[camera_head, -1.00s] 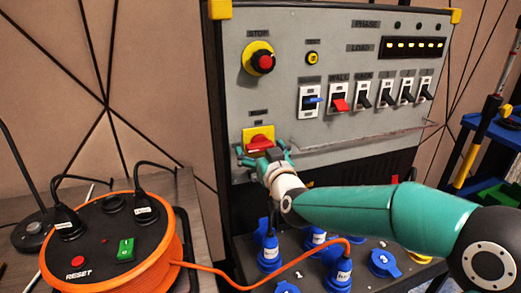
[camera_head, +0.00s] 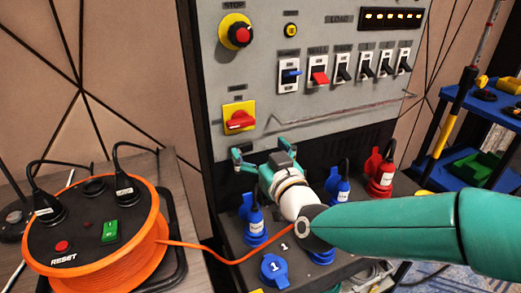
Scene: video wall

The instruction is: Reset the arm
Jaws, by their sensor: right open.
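My right gripper (camera_head: 264,157) shows in the head view at the end of my teal right arm. Its two fingers are spread and nothing is between them. It is below and apart from the red rotary switch (camera_head: 240,119) on its yellow plate, in front of the dark lower part of the control panel (camera_head: 290,100). The red switch handle lies roughly level, tilted slightly. My left gripper is not in view.
Blue plugs (camera_head: 254,225) and a red plug (camera_head: 381,172) stand in the socket box below the arm. An orange cable reel (camera_head: 100,270) is at left, its cable running to the box. A blue shelf cart (camera_head: 480,105) stands at right. The panel also carries a red stop button (camera_head: 242,34) and several toggle switches (camera_head: 318,77).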

